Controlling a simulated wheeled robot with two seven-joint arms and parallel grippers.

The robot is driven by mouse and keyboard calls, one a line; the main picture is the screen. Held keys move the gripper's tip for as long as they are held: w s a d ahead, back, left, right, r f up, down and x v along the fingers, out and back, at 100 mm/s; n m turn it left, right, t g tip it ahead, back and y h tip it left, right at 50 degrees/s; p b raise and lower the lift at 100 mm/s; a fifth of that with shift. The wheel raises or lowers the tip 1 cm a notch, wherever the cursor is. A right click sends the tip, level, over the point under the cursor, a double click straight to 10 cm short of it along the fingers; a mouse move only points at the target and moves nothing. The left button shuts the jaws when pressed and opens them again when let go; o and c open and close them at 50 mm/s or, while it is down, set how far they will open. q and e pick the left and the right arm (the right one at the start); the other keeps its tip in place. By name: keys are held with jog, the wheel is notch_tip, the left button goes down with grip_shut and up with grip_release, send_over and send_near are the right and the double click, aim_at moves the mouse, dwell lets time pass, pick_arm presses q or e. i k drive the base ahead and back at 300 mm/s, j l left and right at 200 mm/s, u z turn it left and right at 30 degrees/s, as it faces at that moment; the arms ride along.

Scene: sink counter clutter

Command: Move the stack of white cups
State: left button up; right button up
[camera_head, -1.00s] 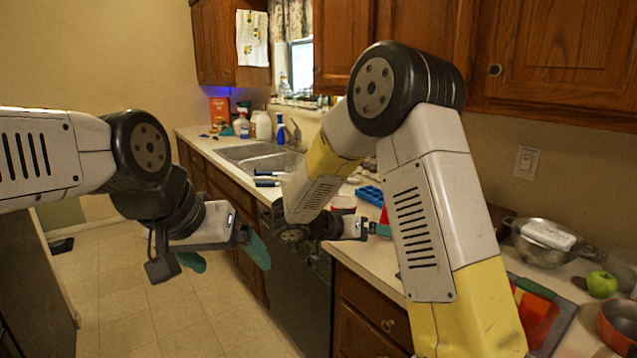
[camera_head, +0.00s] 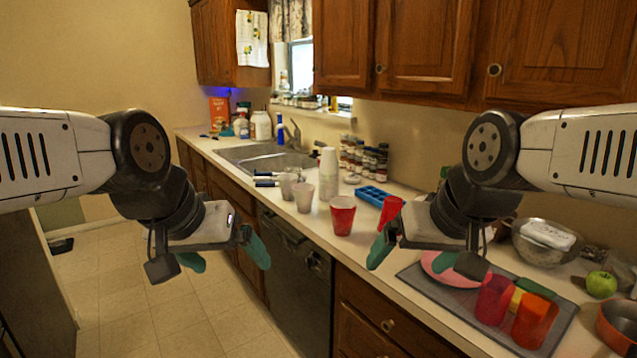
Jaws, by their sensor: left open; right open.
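The stack of white cups (camera_head: 329,174) stands upright on the counter, right of the sink and in front of the spice jars. Two separate whitish cups stand beside it, one (camera_head: 303,197) in front and one (camera_head: 287,185) to its left. My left gripper (camera_head: 226,262) is open and empty, out over the floor in front of the counter. My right gripper (camera_head: 412,260) is open, over the counter's front edge, to the right of the stack and well apart from it. A red cup (camera_head: 342,215) stands between the stack and my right gripper.
Another red item (camera_head: 391,211) shows partly behind my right gripper. A blue tray (camera_head: 375,196) lies right of the stack. A grey mat (camera_head: 450,303) holds a pink plate and several coloured cups. A metal bowl (camera_head: 540,247), green apple (camera_head: 601,284) and orange pot (camera_head: 618,325) are at right.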

aim_at(328, 186)
jog(key=i+j, duration=0.15)
jog(key=i, duration=0.35)
jog(key=i+j, duration=0.2)
jog(key=i, duration=0.3)
jog(key=i+j+u, duration=0.1)
jog(key=i, duration=0.4)
